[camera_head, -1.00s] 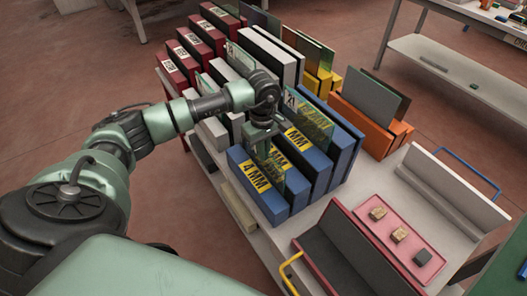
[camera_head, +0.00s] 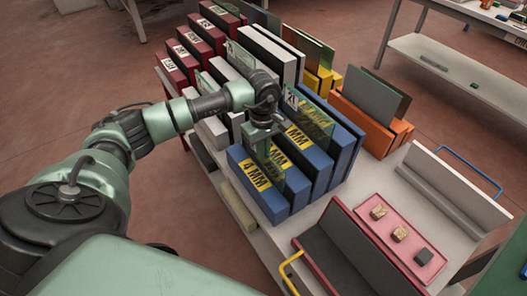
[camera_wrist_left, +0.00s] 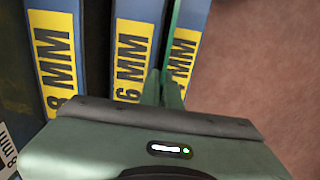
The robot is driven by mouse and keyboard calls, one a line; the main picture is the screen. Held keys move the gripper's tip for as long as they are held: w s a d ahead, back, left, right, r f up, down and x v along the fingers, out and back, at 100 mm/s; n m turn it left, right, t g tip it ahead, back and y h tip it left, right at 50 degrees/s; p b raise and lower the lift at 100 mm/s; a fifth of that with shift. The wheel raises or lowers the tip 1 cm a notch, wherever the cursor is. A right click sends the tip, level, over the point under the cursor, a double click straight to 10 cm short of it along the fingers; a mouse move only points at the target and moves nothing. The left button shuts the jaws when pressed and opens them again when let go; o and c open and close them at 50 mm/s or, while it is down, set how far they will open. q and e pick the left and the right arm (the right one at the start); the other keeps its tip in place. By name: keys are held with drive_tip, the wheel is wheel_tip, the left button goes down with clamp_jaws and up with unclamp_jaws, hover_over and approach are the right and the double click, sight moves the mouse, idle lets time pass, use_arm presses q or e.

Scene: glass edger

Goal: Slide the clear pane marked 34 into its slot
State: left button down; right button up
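My left gripper (camera_head: 262,152) is above the front of the blue rack (camera_head: 256,190), its fingers pointing down. Its fingers (camera_wrist_left: 163,88) are shut on the edge of a clear greenish pane (camera_head: 277,160). In the left wrist view the pane edge (camera_wrist_left: 171,40) runs between the block labelled 6 MM (camera_wrist_left: 131,50) and the block with a partly hidden yellow label (camera_wrist_left: 184,50). In the head view the pane stands upright behind the 4 MM block, its lower part hidden. I cannot read a 34 on it. My right gripper is not in view.
Another clear pane (camera_head: 315,122) stands farther back in the blue rack. Dark red (camera_head: 190,52), white (camera_head: 278,58) and orange (camera_head: 368,125) racks surround it. A pink tray (camera_head: 400,236) with small blocks and a dark red trough (camera_head: 345,250) lie at the front right.

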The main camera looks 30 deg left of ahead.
use_arm(q)
drive_tip(key=c, duration=1.6)
unclamp_jaws()
drive_tip(key=shift+o, duration=0.2)
wheel_tip(320, 180, up, 8)
drive_tip(key=shift+f+b, duration=0.1)
drive_tip(key=shift+b, duration=0.7)
drive_tip(key=shift+s, duration=0.15)
